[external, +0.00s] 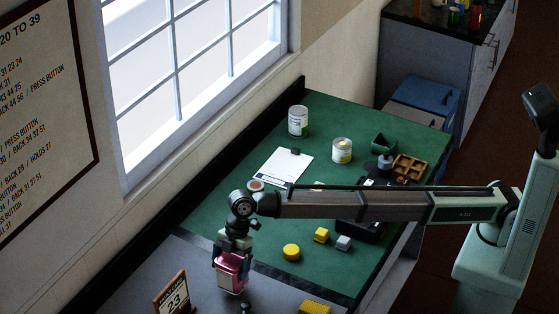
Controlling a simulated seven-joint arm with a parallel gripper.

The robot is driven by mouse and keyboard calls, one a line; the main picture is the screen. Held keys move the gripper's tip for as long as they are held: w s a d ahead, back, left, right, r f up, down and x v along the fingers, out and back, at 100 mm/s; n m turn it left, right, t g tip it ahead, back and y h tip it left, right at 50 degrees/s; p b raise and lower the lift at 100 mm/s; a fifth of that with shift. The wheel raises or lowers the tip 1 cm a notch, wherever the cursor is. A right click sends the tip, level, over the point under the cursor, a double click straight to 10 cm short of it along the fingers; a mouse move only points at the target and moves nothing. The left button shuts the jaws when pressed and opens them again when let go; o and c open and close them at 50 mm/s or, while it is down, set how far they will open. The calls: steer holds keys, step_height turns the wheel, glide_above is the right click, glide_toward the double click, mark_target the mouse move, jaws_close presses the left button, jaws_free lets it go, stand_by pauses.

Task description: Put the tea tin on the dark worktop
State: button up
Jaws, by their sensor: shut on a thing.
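My gripper (233,252) points down at the lower middle of the external view and is shut on a pink tin (230,271), which I take as the tea tin. The tin hangs slightly tilted below my wrist, with the fingers at its upper part. It appears over the dark grey worktop (190,262) in front of the green mat; whether its base touches cannot be told. Another dark counter (420,17) stands far off at the top right.
A desk calendar (173,298) stands left of the tin, with a small dark object (245,307) close in front and a yellow block (315,307) to the right.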

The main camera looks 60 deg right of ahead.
steer(key=shift+f, duration=1.4)
steer(key=shift+f, duration=0.1)
steer(key=o, duration=0.9)
steer(key=shift+f, duration=0.1)
steer(key=v, duration=1.2)
steer(key=shift+r, duration=0.25)
